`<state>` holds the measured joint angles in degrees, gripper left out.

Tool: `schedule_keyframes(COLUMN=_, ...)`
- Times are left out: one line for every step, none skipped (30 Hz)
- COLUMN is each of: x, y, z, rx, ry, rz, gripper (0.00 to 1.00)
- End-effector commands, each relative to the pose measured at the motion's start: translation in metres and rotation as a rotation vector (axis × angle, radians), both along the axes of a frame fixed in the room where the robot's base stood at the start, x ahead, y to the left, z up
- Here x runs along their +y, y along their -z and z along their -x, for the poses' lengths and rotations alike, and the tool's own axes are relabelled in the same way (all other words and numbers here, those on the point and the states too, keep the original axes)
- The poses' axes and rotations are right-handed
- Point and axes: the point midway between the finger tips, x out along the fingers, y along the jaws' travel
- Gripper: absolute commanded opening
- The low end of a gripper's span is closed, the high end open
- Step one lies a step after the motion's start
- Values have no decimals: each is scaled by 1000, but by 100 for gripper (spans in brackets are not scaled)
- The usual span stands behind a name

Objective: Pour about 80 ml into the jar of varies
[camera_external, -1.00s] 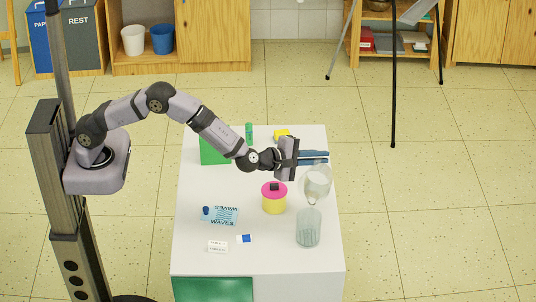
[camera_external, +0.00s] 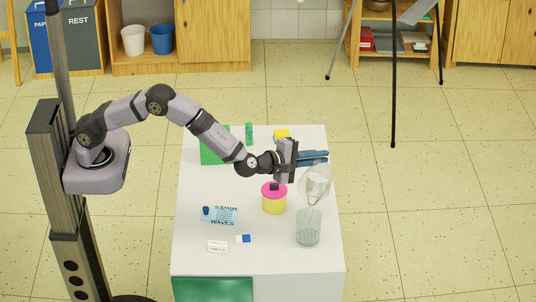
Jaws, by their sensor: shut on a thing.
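My gripper (camera_external: 312,158) is over the right side of the white table, its blue-grey fingers pointing right. It is shut on a clear glass vessel (camera_external: 319,180), which hangs tilted at the fingertips with its narrow end down. A clear, greenish glass jar (camera_external: 308,230) stands upright on the table just below it. A thin pale streak runs from the vessel's lower end to the jar's mouth and looks like pouring liquid. The liquid levels in the vessel and jar are too faint to read.
A yellow tin with a pink lid (camera_external: 274,201) stands left of the jar. A blue "WAVES" item (camera_external: 219,215), a white block (camera_external: 217,246) and a blue-white block (camera_external: 243,239) lie front left. Behind are a green box (camera_external: 214,151), green tube (camera_external: 249,133) and yellow block (camera_external: 282,134).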

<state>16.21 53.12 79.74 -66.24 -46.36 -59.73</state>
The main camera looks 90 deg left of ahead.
Motion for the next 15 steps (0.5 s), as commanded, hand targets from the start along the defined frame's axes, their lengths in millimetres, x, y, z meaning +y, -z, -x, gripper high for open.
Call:
schedule_keyframes(x=0, y=-2, z=0, rx=-2, ry=0, rz=0, gripper=0)
schedule_keyframes(x=0, y=-1, z=0, rx=-2, ry=0, rz=0, gripper=0)
schedule_keyframes(x=0, y=-1, z=0, rx=-2, ry=0, rz=0, gripper=0)
schedule_keyframes(x=0, y=-1, z=0, rx=-2, ry=0, rz=0, gripper=0)
schedule_keyframes(x=0, y=-1, z=0, rx=-2, ry=0, rz=-1, gripper=0)
schedule_keyframes(x=-1, y=-1, z=0, rx=-3, ry=1, rz=-4, gripper=0)
schedule_keyframes(x=-2, y=-1, z=0, rx=-3, ry=1, rz=-7, gripper=0)
schedule_keyframes(x=-3, y=-2, z=0, rx=-4, ry=1, rz=-11, gripper=0)
schedule_keyframes(x=-4, y=-2, z=1, rx=-6, ry=1, rz=-14, gripper=0)
schedule_keyframes(x=-4, y=-2, z=1, rx=-7, ry=1, rz=-17, gripper=0)
schedule_keyframes(x=-4, y=-3, z=1, rx=-7, ry=1, rz=-19, gripper=0)
schedule_keyframes(x=-5, y=-3, z=1, rx=-7, ry=1, rz=-21, gripper=0)
schedule_keyframes(x=-5, y=-3, z=1, rx=-8, ry=1, rz=-22, gripper=0)
schedule_keyframes(x=-5, y=-3, z=1, rx=-8, ry=1, rz=-23, gripper=0)
schedule_keyframes(x=-6, y=-3, z=1, rx=-9, ry=1, rz=-26, gripper=0)
